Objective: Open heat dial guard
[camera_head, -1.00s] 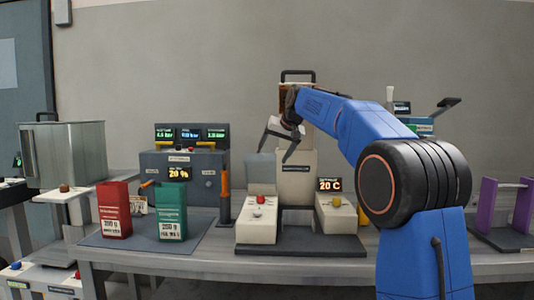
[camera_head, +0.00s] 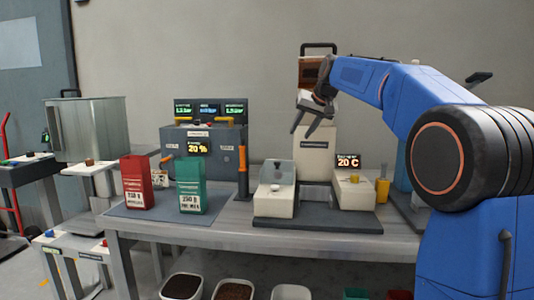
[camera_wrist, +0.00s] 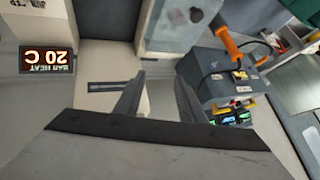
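The bar heat display (camera_head: 348,161) reads 20 C and stands at the back of the right white block (camera_head: 353,190), which has a yellow knob (camera_head: 354,178) on top. It also shows upside down at the left of the wrist view (camera_wrist: 47,60). The left white block (camera_head: 276,203) has a raised grey flap (camera_head: 276,172) and a pale round knob (camera_head: 277,188); a pale knob shows at the top of the wrist view (camera_wrist: 196,15). I cannot tell which part is the heat dial guard. My gripper (camera_head: 306,130) is open and empty, above and behind the blocks, its fingers apart (camera_wrist: 158,95).
A grey console (camera_head: 205,150) with several displays and an orange handle (camera_head: 242,158) stands left of the blocks. Red (camera_head: 137,185) and green (camera_head: 190,187) packages stand in front of it. A yellow cup (camera_head: 382,190) is right of the blocks. Tubs (camera_head: 232,289) sit below the table.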

